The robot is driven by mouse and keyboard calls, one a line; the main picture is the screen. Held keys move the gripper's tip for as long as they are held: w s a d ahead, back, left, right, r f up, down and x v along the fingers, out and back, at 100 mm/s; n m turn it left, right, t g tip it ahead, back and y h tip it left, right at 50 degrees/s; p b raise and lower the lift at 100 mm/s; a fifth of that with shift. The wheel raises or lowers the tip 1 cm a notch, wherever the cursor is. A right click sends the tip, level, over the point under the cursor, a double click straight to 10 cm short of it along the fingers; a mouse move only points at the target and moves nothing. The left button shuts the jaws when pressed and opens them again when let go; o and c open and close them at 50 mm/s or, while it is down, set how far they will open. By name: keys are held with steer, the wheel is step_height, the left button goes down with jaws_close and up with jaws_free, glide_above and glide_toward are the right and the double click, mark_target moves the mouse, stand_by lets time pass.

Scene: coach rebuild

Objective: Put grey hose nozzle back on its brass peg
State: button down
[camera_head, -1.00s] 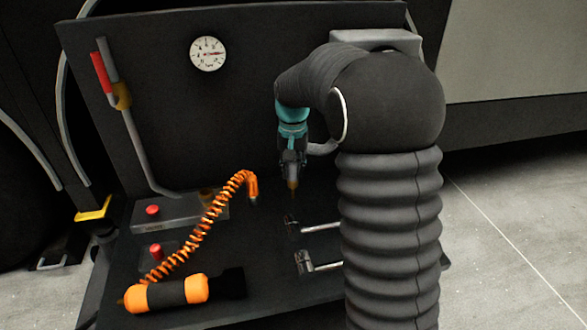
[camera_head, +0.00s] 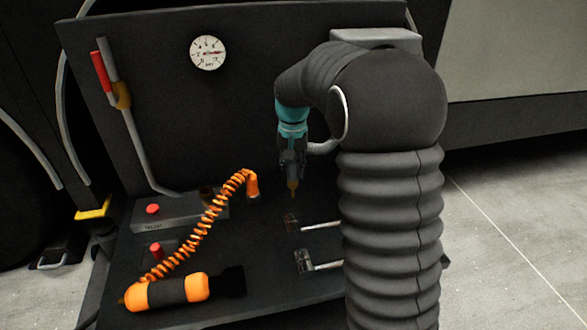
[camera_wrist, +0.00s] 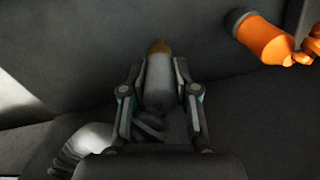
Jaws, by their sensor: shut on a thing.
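My gripper (camera_head: 292,165) hangs over the dark panel, pointing down. The wrist view shows its two fingers on either side of the grey nozzle (camera_wrist: 158,82), shut on it. The nozzle has a brass-coloured tip (camera_wrist: 159,46) that points away from my wrist. In the head view this tip (camera_head: 292,186) shows below the fingers, seemingly clear of the shelf. A pale grey ribbed hose (camera_wrist: 85,145) lies at the lower left of the wrist view.
An orange coiled hose (camera_head: 205,220) ends in an orange fitting (camera_head: 252,187) left of my gripper. An orange-and-black cylinder (camera_head: 168,293) lies at the front. Two brackets with metal bars (camera_head: 304,262) stand below my gripper. A gauge (camera_head: 208,53) is on the back panel.

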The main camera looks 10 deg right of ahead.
steer(key=shift+f+b, duration=0.7)
steer(key=shift+f, duration=0.8)
steer(key=c, duration=0.8)
jaws_free()
